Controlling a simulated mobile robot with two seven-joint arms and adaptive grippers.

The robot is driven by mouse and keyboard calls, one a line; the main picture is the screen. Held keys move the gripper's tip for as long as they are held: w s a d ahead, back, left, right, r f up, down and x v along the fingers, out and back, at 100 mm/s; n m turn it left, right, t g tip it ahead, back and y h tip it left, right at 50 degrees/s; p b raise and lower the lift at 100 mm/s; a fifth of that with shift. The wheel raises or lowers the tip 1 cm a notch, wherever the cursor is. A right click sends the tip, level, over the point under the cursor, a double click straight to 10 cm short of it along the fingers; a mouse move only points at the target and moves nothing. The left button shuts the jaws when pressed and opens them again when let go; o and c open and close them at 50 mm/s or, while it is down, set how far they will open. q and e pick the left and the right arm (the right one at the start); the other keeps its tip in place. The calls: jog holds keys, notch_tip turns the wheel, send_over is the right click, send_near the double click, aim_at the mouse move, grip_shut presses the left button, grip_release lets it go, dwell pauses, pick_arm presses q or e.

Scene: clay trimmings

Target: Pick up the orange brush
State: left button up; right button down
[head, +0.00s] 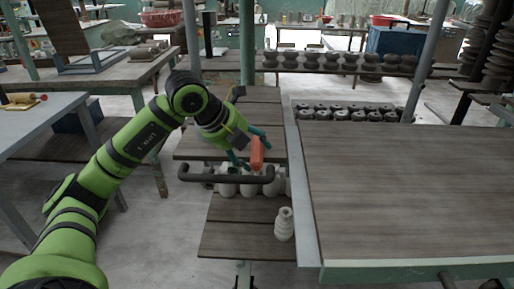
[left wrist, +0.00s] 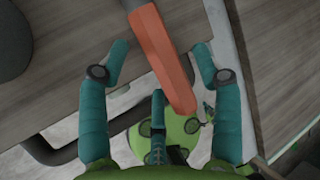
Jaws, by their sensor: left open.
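The orange brush (head: 257,154) is a small upright-looking orange shape above the middle of the narrow plank shelf in the head view. In the left wrist view the brush (left wrist: 163,55) is a long orange bar running from top centre down toward the palm. My left gripper (head: 252,152) reaches it from the upper left, its teal fingers spread. In the left wrist view the open fingers stand on either side of the brush, with visible gaps. Its far end is cut off at the top edge. My right gripper is not in view.
A dark curved rail (head: 226,178) and several pale pots (head: 249,187) are just below the brush. A stacked pale vase (head: 285,224) stands on the lower plank. A large wooden table (head: 410,190) is close on the right, its top clear.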

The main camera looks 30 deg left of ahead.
pick_arm(q)
jog(key=c, duration=1.2)
jog(key=shift+o, duration=0.2)
jog(key=shift+r, duration=0.1)
